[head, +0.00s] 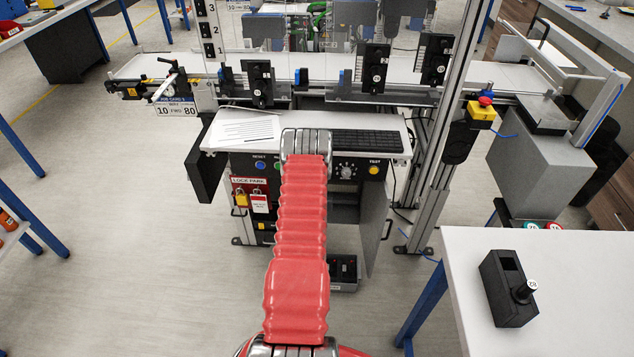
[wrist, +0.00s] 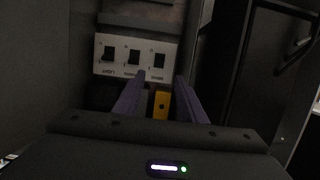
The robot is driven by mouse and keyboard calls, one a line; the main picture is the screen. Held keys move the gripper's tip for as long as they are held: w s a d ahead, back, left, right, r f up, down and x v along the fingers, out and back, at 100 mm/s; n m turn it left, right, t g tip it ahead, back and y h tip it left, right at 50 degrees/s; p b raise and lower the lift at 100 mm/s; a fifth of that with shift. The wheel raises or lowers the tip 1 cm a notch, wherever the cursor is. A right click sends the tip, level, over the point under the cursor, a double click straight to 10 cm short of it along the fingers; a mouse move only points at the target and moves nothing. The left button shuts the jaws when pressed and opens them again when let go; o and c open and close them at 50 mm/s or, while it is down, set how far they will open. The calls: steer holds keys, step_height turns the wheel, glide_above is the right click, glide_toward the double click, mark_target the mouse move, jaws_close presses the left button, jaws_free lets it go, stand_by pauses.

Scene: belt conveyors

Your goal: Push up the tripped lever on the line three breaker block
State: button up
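In the wrist view, a pale breaker panel (wrist: 121,67) lies beyond my fingertips, with three dark levers in a row: a left one (wrist: 109,53), a middle one (wrist: 133,57) and a right one (wrist: 159,60). Its labels are too small to read, and I cannot tell which lever is tripped. My gripper (wrist: 161,79) is open, its two purple-grey fingers apart, just short of the panel near the right lever. No contact shows. A yellow piece (wrist: 161,104) shows between the fingers; I cannot tell whether it is held. In the head view my gripper and the panel are hidden by the console.
The console (head: 393,139) carries papers (head: 243,131), a keyboard and knobs; its door (head: 378,220) stands open at the right. Dark walls enclose my gripper closely in the wrist view. A conveyor (head: 300,68) runs behind. A white table (head: 560,260) holds a black block (head: 507,290).

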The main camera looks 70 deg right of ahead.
steer(key=f+h, duration=0.3)
steer(key=shift+a+f+t, duration=0.2)
steer(key=shift+f+t, duration=0.05)
steer(key=shift+t, duration=0.05)
stand_by(0.4)
steer(key=x, duration=1.3)
steer(key=shift+d, duration=0.4)
stand_by(0.4)
jaws_close()
